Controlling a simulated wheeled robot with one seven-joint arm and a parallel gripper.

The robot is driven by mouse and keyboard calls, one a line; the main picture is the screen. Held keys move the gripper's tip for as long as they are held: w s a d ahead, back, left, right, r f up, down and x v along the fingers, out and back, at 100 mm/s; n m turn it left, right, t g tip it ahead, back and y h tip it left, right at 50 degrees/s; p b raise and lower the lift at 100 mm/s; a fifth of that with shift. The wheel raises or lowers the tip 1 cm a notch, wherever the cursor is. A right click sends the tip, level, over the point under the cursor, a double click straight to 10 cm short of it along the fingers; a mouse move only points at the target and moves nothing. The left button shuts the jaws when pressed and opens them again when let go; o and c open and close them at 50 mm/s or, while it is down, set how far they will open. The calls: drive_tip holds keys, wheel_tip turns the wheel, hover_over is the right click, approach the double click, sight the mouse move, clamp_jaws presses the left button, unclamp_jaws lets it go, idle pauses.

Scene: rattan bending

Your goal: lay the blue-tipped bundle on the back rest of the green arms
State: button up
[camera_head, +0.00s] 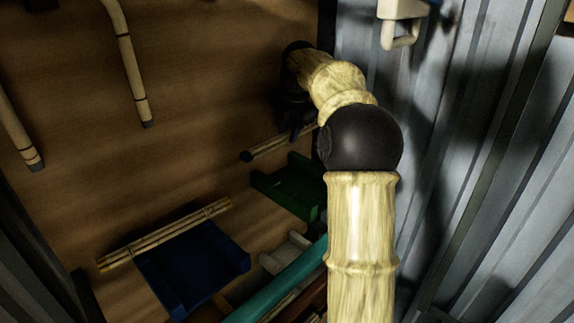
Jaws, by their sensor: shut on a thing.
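My gripper (298,128) is dark and partly hidden behind my own arm. It is shut on a thin cane bundle (273,145), which reaches out to the left and ends in a dark blue tip (246,156). The bundle's right end is hidden by my arm. The green arms (288,187) stand just below the bundle in the picture, their right part partly hidden by my arm. The bundle appears apart from the green piece; I cannot tell its height above it.
A blue stand (203,262) at lower left carries another cane bundle (167,235) with a yellow tip. A small grey block (284,253) and a teal bar (280,285) lie nearby. Bent canes (130,65) are at upper left. A corrugated metal wall (460,140) closes the right side.

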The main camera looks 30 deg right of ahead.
wheel_tip(320, 180, down, 5)
drive_tip(key=shift+w+p, duration=0.1)
drive_tip(key=shift+p, duration=0.2)
drive_tip(key=shift+f, duration=0.1)
wheel_tip(320, 180, down, 4)
drive_tip(key=shift+f+p, duration=0.1)
drive_tip(key=shift+p, duration=0.45)
drive_tip(key=o, duration=1)
drive_tip(key=b+v, duration=0.2)
drive_tip(key=v, duration=1)
